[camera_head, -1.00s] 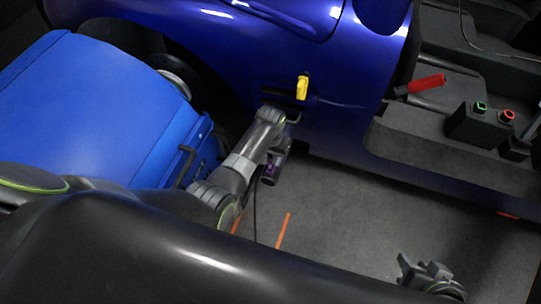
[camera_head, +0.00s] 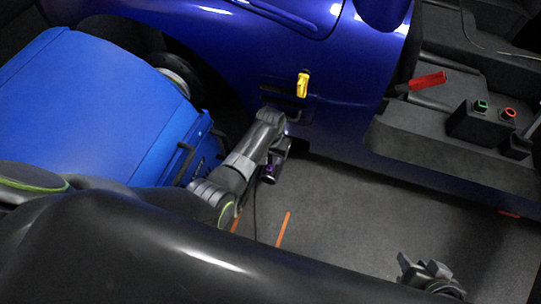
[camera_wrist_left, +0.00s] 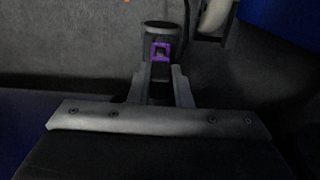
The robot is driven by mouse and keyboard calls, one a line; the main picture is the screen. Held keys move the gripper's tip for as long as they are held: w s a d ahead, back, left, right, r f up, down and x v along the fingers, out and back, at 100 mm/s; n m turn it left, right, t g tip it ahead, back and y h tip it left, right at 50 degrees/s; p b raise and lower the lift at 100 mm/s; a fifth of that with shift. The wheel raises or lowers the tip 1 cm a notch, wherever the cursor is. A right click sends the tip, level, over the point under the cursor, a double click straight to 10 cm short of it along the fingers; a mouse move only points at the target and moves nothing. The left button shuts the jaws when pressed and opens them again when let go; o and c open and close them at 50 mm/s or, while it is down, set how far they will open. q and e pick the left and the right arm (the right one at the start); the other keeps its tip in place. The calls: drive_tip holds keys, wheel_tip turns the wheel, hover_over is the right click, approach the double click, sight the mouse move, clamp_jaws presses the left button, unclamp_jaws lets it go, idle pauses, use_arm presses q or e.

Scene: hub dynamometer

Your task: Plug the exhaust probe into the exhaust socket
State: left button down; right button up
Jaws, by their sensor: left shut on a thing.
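My left gripper (camera_head: 277,153) is low beside the blue car's side, just right of the blue machine. It is shut on a dark, round-ended piece with a purple part, which I take to be the exhaust probe (camera_head: 269,174). In the left wrist view the probe (camera_wrist_left: 158,30) stands between the two fingers, its purple part facing the camera. My own arm partly covers the grip in the head view. I cannot make out the exhaust socket for certain. My right gripper (camera_head: 423,268) is open and empty over the floor at the lower right.
The blue machine (camera_head: 90,100) has dark handles on its right side. The blue car (camera_head: 345,60) carries a yellow handle (camera_head: 302,84). A box with green and red buttons (camera_head: 478,125) and a red-handled lever (camera_head: 428,81) are at right.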

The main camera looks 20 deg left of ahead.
use_arm(q)
drive_tip(key=shift+f+b, duration=0.3)
drive_tip(key=shift+f, duration=0.1)
drive_tip(key=shift+f, duration=0.3)
idle(0.3)
drive_tip(key=c, duration=1.3)
unclamp_jaws()
drive_tip(key=shift+o, duration=0.2)
drive_tip(key=shift+r, duration=0.15)
wheel_tip(320, 180, up, 17)
drive_tip(key=p, duration=0.7)
